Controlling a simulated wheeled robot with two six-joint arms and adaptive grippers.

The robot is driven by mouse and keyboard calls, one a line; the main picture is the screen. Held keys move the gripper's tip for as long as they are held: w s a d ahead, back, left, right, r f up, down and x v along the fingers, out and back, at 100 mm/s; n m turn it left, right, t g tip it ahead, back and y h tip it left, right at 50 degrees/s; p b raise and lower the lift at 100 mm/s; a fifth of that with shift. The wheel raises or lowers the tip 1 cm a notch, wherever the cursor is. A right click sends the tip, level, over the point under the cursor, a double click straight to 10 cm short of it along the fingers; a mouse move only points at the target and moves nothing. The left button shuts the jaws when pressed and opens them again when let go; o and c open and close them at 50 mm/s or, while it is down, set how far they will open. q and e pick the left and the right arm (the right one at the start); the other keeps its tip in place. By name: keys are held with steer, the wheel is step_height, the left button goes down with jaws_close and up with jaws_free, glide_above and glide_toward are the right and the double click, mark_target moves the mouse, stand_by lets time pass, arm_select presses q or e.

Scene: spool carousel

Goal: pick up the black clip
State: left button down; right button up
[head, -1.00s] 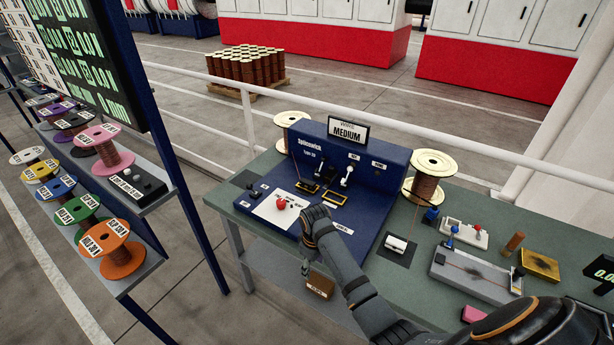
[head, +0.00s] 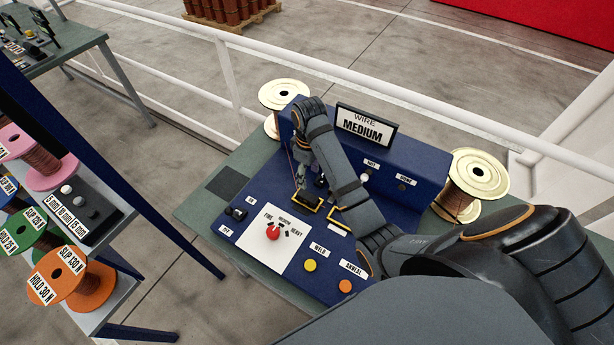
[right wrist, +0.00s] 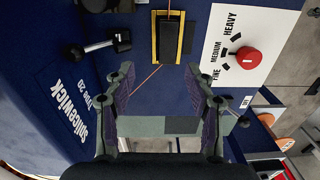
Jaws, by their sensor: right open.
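The black clip looks to be the dark block in a yellow frame on the blue splicing machine (head: 262,211); in the right wrist view the block (right wrist: 171,40) lies ahead of the fingers, at the top of the picture. In the head view the block (head: 309,200) shows just below my right gripper (head: 307,178). In the right wrist view my right gripper (right wrist: 160,78) has its fingers spread wide with nothing between them. A thin copper-coloured wire runs from the block back between the fingers. My left gripper is not in view.
A black-handled lever (right wrist: 120,38) stands beside the block. A white card with a red knob (head: 273,232), a yellow button (head: 310,265) and an orange button (head: 345,286) lie in front. Wire spools (head: 285,96) and the "WIRE MEDIUM" sign (head: 364,126) stand behind.

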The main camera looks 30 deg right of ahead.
mark_target(308, 196)
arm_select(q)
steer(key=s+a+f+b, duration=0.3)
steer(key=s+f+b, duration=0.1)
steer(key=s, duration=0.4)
arm_select(e)
steer(key=s+f+p, duration=0.1)
steer(key=s+a+f, duration=0.1)
steer(key=f, duration=0.1)
steer(key=shift+s+a+p, duration=0.15)
steer(key=shift+s+p, duration=0.2)
steer(key=shift+w+d+f, duration=0.3)
steer(key=shift+w+f, duration=0.3)
steer(key=shift+f, duration=0.25)
steer(key=shift+w+a+f+p, duration=0.1)
steer(key=shift+a+f+p, duration=0.05)
steer(key=shift+f+p, duration=0.75)
step_height(308, 196, down, 3)
steer(key=shift+r+p, duration=0.1)
steer(key=shift+p, duration=0.25)
steer(key=c, duration=0.7)
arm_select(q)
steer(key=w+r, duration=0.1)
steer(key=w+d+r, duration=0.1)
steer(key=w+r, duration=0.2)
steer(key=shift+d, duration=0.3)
arm_select(e)
jaws_close()
